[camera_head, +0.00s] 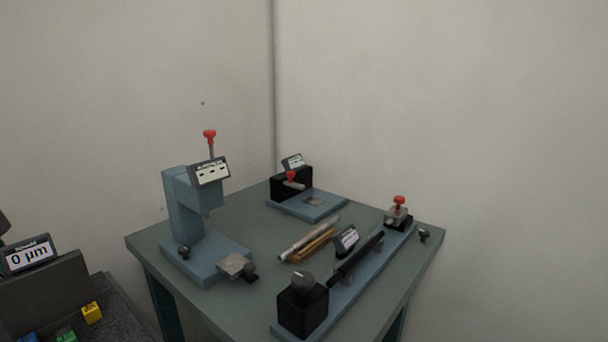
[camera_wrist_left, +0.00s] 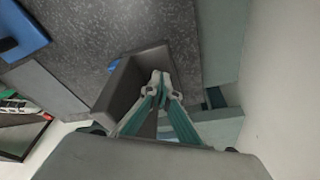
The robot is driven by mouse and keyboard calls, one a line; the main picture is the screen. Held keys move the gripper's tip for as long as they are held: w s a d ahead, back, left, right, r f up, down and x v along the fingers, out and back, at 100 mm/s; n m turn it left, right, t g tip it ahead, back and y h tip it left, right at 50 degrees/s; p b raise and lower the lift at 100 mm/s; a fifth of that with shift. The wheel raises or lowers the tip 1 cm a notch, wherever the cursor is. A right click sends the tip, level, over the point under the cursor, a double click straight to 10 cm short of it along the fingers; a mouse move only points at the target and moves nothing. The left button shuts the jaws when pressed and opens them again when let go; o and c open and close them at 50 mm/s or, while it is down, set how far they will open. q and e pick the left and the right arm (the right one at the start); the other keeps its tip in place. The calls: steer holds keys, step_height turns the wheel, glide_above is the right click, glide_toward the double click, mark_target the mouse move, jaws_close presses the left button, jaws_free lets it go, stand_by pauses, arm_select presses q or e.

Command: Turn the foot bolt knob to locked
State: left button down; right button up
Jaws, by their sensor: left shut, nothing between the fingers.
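Neither gripper shows in the head view. In the left wrist view my left gripper (camera_wrist_left: 162,82) is shut and empty, its fingertips together in front of a dark grey angled block (camera_wrist_left: 128,82). I cannot tell whether they touch it. In the head view a blue press-like stand (camera_head: 182,215) with a red-topped lever stands on the green-grey table. A small dark knob (camera_head: 184,251) sits at its foot, and another dark knob (camera_head: 251,271) is beside the metal plate at its front. A third small dark knob (camera_head: 424,236) is near the table's right corner. No lock marking is readable, so I cannot tell which is the foot bolt knob.
The table (camera_head: 228,317) also holds a long blue fixture with a black block and grey dial (camera_head: 303,281), rods (camera_head: 308,240), and a black fixture (camera_head: 291,184) at the back. A dark bench with a "0 µm" display (camera_head: 29,254) stands at left. Walls close off the back.

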arm_select(q)
steer(key=shift+w+d, duration=0.1)
stand_by(0.7)
steer(key=shift+w+f+b, duration=0.1)
steer(key=shift+w+b, duration=0.1)
steer(key=shift+b, duration=0.35)
steer(key=shift+w+a+b, duration=0.4)
steer(key=shift+w+b, duration=0.3)
steer(key=shift+b, duration=0.3)
steer(key=shift+a, duration=0.3)
steer(key=shift+w+d+v, duration=0.1)
steer(key=shift+d+v, duration=0.1)
steer(key=shift+v, duration=0.85)
steer(key=shift+w+d+v, duration=0.1)
steer(key=shift+d+v, duration=0.1)
steer(key=shift+v, duration=0.8)
steer(key=shift+w+d+v, duration=0.1)
steer(key=shift+d+v, duration=0.1)
steer(key=shift+v, duration=0.85)
steer(key=shift+s, duration=0.1)
